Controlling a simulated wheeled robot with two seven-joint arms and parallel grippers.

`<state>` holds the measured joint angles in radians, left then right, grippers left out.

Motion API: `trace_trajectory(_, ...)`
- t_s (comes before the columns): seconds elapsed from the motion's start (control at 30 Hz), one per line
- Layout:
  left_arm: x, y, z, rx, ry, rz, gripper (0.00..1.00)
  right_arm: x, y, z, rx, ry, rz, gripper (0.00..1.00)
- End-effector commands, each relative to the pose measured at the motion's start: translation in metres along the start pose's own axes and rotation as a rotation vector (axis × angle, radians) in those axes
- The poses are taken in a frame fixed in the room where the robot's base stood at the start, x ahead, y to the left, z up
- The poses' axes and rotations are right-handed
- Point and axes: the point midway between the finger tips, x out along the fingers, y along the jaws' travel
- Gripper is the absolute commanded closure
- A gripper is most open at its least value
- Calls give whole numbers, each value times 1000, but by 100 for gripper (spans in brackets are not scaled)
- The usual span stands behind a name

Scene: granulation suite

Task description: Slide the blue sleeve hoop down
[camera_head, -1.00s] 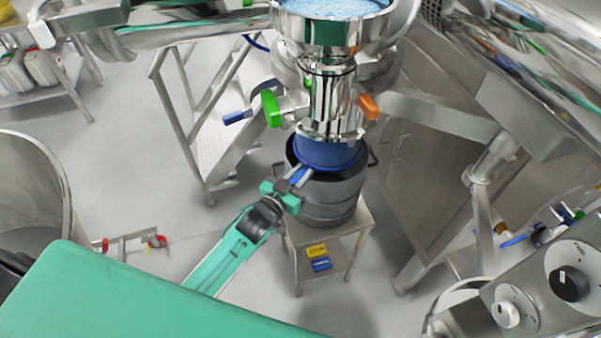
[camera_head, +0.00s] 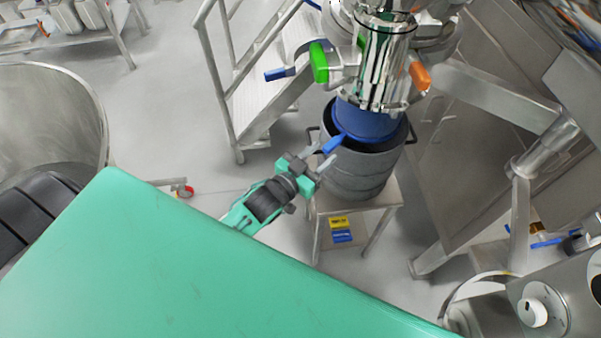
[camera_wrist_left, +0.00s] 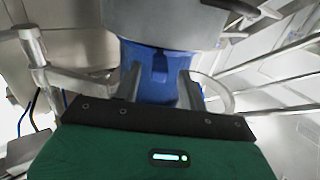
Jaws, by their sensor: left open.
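The blue sleeve (camera_head: 367,122) hangs from the steel outlet into the mouth of the grey drum (camera_head: 362,177). The blue hoop (camera_head: 376,139) circles its lower end inside the drum's rim, with a blue tab (camera_head: 334,145) sticking out to the left. My left gripper (camera_head: 323,157) is open beside the tab, its fingers pointing at it. In the left wrist view the tab (camera_wrist_left: 160,66) shows between the two spread fingers, in front of the sleeve (camera_wrist_left: 132,55). Whether a finger touches it I cannot tell. My right gripper is not in view.
The drum stands on a small steel stand (camera_head: 385,203). The steel outlet (camera_head: 386,66) has a green handle (camera_head: 319,62) and an orange handle (camera_head: 420,75). Steel steps (camera_head: 268,108) stand behind on the left, and a cabinet (camera_head: 462,150) on the right.

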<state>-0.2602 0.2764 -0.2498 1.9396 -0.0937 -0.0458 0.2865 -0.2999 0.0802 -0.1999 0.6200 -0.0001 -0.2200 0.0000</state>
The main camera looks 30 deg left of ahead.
Motion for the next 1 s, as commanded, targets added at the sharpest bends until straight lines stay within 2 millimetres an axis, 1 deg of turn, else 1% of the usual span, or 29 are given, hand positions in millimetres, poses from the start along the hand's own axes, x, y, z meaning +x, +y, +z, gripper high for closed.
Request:
trace_trajectory(0.03,-11,0,4,0,-3,0,58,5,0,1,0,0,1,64)
trace_trajectory(0.2,-41,0,4,0,-4,0,58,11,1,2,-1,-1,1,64)
trace_trajectory(0.4,-65,0,2,0,-3,0,58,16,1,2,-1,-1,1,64)
trace_trajectory(0.6,-76,0,1,0,-2,0,58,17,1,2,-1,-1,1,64)
trace_trajectory(1.0,-76,0,1,0,-2,0,58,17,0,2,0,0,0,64)
